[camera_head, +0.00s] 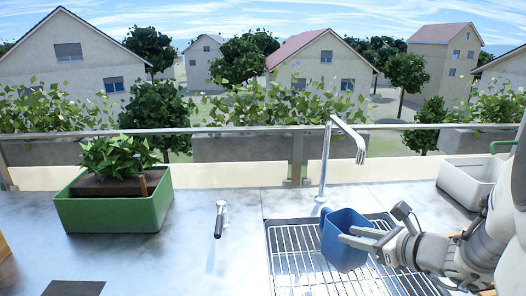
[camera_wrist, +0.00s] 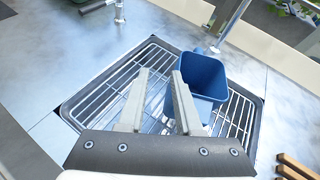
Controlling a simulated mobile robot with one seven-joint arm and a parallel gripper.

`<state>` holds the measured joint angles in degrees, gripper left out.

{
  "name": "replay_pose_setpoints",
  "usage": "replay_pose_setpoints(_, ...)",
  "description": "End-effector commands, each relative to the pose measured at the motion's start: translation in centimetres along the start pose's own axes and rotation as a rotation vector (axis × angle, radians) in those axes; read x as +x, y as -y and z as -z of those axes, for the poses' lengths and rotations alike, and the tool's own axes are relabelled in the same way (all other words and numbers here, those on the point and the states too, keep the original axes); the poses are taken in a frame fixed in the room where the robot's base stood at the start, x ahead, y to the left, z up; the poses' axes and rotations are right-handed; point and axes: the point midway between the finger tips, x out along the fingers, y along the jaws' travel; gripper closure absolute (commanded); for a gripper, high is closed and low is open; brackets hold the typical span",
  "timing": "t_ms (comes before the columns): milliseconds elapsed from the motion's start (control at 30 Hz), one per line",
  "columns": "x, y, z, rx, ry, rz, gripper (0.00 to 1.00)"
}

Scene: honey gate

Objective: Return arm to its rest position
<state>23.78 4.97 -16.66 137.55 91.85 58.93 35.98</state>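My gripper (camera_head: 348,234) reaches in from the right in the head view, its fingers in front of the blue container's right side. In the wrist view my gripper (camera_wrist: 164,72) has its two fingers apart, with a clear gap and nothing between them. The blue container (camera_head: 343,258) stands open-topped and upright on the wire rack of the sink. In the wrist view the blue container (camera_wrist: 208,82) is just beyond the right fingertip, which overlaps its edge. I cannot tell whether that finger touches it.
The sink rack (camera_head: 290,268) lies under the gripper. A tall faucet (camera_head: 323,175) stands behind the container. A small tap (camera_head: 220,218) and a green planter (camera_head: 112,212) are to the left. A white bin (camera_head: 465,182) is at the right, beside my arm. The counter's middle left is clear.

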Motion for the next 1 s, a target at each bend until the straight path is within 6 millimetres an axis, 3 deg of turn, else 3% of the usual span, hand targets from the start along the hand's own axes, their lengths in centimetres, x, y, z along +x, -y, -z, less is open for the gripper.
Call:
replay_pose_setpoints(33, -0.3, -1.6, -1.6, -0.084, -0.008, -0.048, 0.66)
replay_pose_setpoints(200, -1.5, -7.9, -4.7, -0.446, -0.060, -0.238, 0.66)
replay_pose_setpoints(300, -2.7, -11.1, -5.7, -0.673, -0.087, -0.342, 0.66)
replay_pose_setpoints(500, -5.9, -15.7, -6.8, -1.140, -0.142, -0.523, 0.66)
replay_pose_setpoints(733, -10.1, -18.0, -7.5, -1.685, -0.217, -0.694, 0.66)
replay_pose_setpoints(1000, -14.8, -17.2, -9.1, -2.265, -0.347, -0.834, 0.66)
